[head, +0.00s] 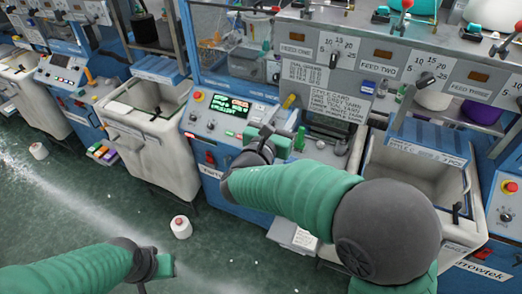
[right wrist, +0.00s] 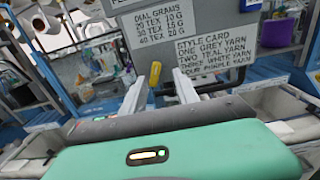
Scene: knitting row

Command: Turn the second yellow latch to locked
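A yellow latch (head: 289,101) is on the blue knitting machine in the middle of the head view, beside the grey feed panel. It also shows in the right wrist view (right wrist: 155,73), roughly upright and leaning slightly. My right gripper (right wrist: 158,88) is open there, its two fingers apart with the latch seen between them and beyond the tips. I see no contact. In the head view my right gripper (head: 270,134) is over the console, its fingers hard to make out. Another small orange-yellow handle (head: 88,75) is on the machine to the left. My left gripper (head: 160,266) is low at the left, its fingers unclear.
A lit console (head: 228,110) with buttons is left of my right gripper. A style card (head: 338,104) hangs on the grey panel. White bins (head: 150,130) stand between machines.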

